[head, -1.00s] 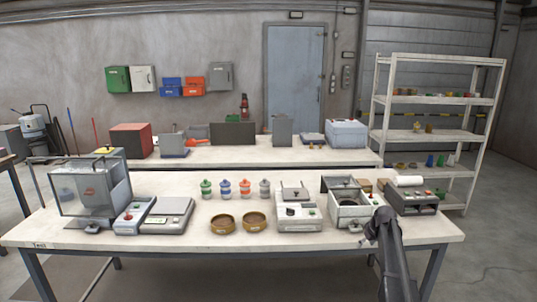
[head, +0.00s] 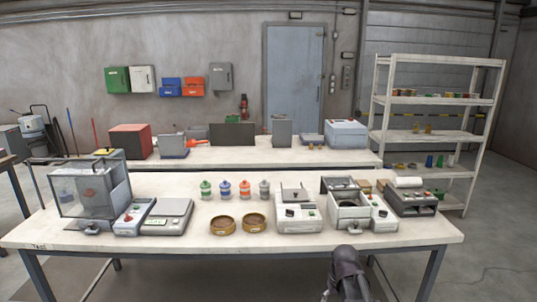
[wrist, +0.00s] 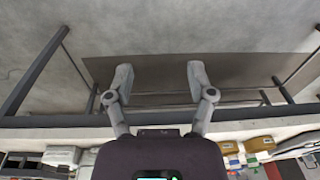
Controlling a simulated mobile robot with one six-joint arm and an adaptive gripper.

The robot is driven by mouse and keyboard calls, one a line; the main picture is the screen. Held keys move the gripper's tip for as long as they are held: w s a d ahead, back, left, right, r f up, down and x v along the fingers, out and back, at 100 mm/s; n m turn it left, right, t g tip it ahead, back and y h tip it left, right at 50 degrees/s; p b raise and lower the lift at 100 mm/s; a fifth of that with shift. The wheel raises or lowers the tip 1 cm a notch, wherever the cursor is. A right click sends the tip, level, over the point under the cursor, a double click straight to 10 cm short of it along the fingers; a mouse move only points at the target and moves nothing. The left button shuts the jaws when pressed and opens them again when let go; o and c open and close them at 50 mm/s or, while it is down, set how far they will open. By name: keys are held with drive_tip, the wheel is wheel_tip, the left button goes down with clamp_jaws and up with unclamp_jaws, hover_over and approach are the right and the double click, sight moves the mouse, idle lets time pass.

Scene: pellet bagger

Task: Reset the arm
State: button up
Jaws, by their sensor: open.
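My gripper (wrist: 160,80) is open and empty in the wrist view, its two grey fingers well apart. Bare floor and a table-frame bar lie behind the fingers. In the head view my dark arm comes up at the bottom, in front of the near table's front edge and right of its middle. The fingers are not clearly seen there. The near table (head: 150,249) is white-topped and stands close in front of my arm. Nothing touches the fingers in the wrist view.
On the near table stand a clear-walled machine (head: 90,190), a scale (head: 167,214), two brown bowls (head: 223,224), several coloured-lid jars (head: 225,189), a grey device (head: 299,211), an open-lidded machine (head: 350,212) and a dark roll device (head: 412,200). The table's front strip is clear.

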drive_tip(key=s+a, duration=0.3)
drive_tip(key=s, duration=0.6)
drive_tip(key=shift+m+g+h, duration=0.3)
drive_tip(key=shift+m+g, duration=0.1)
drive_tip(key=shift+a+r, duration=0.1)
drive_tip(key=shift+c, duration=0.8)
